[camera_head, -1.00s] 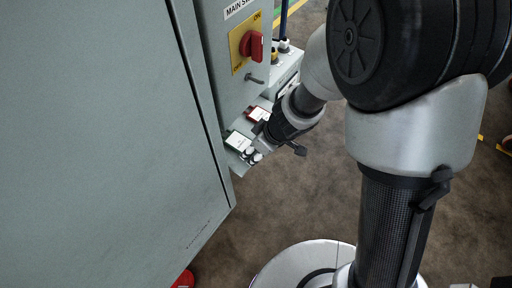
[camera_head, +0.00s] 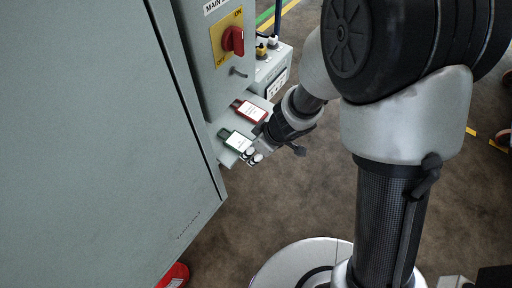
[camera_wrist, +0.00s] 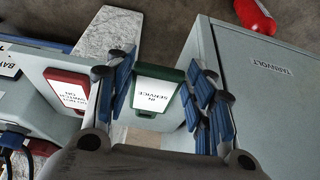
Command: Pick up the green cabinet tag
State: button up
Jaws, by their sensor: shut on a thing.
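The green cabinet tag (camera_head: 237,141) has a white label and sits at the small grey shelf (camera_head: 213,141) on the cabinet's side. In the wrist view the tag (camera_wrist: 155,92) reads "IN SERVICE" and lies between my two blue-padded fingers. My gripper (camera_wrist: 160,80) is shut on it. In the head view my gripper (camera_head: 251,156) comes in from the right at the tag's near end. I cannot tell whether the tag is clear of the shelf.
A red tag (camera_head: 251,111) lies just behind the green one, close to my fingers. The large grey cabinet (camera_head: 90,130) fills the left. A red rotary switch (camera_head: 233,40) stands above the shelf. A red object (camera_head: 174,276) is on the floor. Carpet right of the shelf is open.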

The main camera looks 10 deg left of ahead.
jog(key=o, duration=1.1)
jog(key=shift+a, duration=0.1)
jog(key=shift+o, duration=0.2)
jog(key=v, duration=1.2)
